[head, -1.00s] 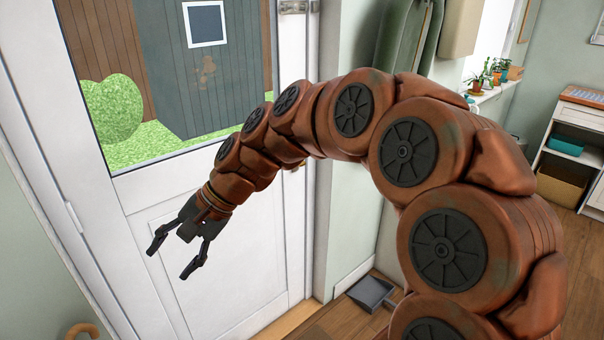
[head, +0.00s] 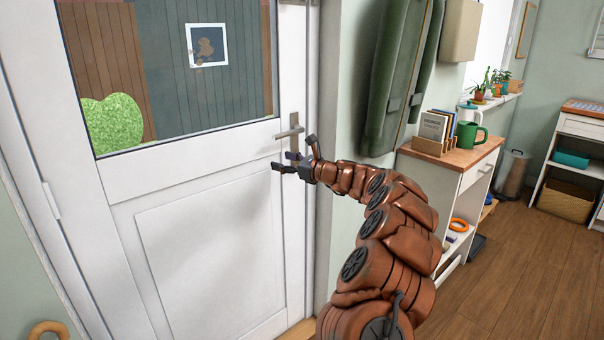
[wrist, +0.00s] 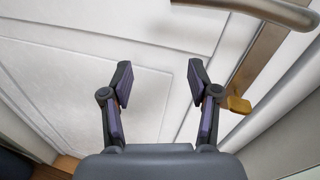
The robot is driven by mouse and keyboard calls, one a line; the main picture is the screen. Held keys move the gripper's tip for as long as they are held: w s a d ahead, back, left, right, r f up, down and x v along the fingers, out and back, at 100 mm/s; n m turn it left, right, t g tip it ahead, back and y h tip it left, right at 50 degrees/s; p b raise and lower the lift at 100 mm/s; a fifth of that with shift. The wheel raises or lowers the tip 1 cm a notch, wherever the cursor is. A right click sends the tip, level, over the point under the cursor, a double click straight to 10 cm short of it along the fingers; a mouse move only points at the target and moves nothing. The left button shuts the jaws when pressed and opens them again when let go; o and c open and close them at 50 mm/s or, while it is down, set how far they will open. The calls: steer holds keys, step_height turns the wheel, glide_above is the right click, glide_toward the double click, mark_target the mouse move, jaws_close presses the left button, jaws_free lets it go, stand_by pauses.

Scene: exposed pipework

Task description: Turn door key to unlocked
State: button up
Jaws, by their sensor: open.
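The white door (head: 205,245) has a window in its upper half. Its lever handle (head: 290,132) sits on a metal plate at the door's right edge; the handle also shows at the top right of the wrist view (wrist: 262,10). In the head view I cannot make out the key. My gripper (head: 284,162) is just below the handle, in front of the door. It is open with nothing between its fingers (wrist: 160,95).
The door frame and wall stand close to the right of my gripper. A green coat (head: 395,80) hangs on that wall. A wooden-topped cabinet (head: 455,155) holds books and a green mug (head: 470,138). The floor at the right is mostly clear.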

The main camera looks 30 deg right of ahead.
steer(key=s+d+f+m+t+h+b, duration=0.1)
steer(key=d+f+m+h, duration=0.35)
steer(key=d, duration=0.75)
steer(key=shift+y, duration=0.35)
steer(key=w, duration=0.4)
steer(key=w+a, duration=0.1)
steer(key=w, duration=0.1)
steer(key=shift+w+a+f, duration=0.1)
steer(key=shift+w+f, duration=0.2)
steer(key=shift+w+a, duration=0.15)
steer(key=shift+w, duration=0.35)
jaws_close()
